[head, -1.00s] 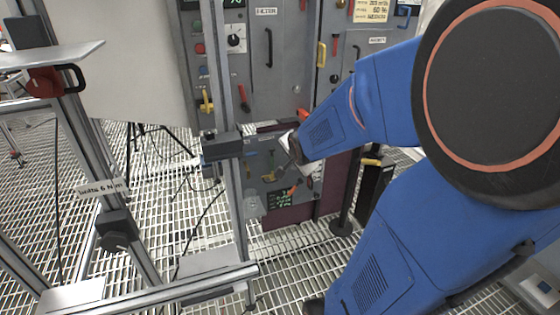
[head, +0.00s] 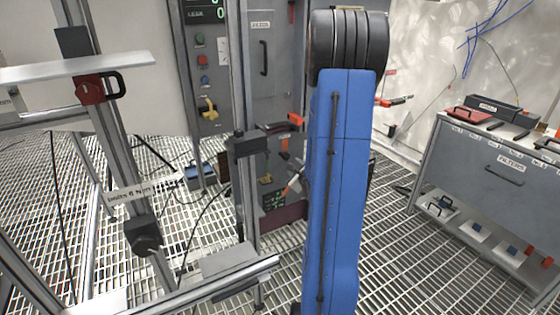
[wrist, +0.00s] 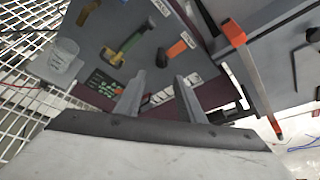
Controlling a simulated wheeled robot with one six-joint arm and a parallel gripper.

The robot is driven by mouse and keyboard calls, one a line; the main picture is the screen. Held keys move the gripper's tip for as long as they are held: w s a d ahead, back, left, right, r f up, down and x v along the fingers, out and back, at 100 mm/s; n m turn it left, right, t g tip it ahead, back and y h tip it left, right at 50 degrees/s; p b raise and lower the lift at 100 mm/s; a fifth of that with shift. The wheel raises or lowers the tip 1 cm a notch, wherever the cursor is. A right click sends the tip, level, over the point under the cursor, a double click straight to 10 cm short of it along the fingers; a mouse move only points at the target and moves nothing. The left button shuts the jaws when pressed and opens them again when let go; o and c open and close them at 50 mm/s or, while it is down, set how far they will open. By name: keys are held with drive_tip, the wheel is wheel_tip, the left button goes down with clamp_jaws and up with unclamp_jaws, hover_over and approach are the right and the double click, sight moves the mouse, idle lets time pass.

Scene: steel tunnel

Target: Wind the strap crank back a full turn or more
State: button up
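I cannot tell which part is the strap crank; no readable label names it. A low grey panel (wrist: 140,25) in the wrist view carries a yellow-and-dark handle (wrist: 122,56) and an orange-tipped handle (wrist: 178,46). The same panel (head: 272,165) shows in the head view, partly behind my blue arm. My gripper (wrist: 158,88) is open, its two grey fingers apart and pointing toward the panel's lower edge. In the head view my arm hides most of the gripper.
A metal frame with a red clamp (head: 90,90) and a black knob (head: 145,236) stands at left. A grey drawer cabinet (head: 470,165) with items on top stands at right. A clear cup (wrist: 64,56) is left of the panel.

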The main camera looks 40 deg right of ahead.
sight(286, 159)
drive_tip(key=x, duration=1.7)
drive_tip(key=shift+w+d, duration=0.1)
drive_tip(key=shift+w, duration=0.05)
clamp_jaws()
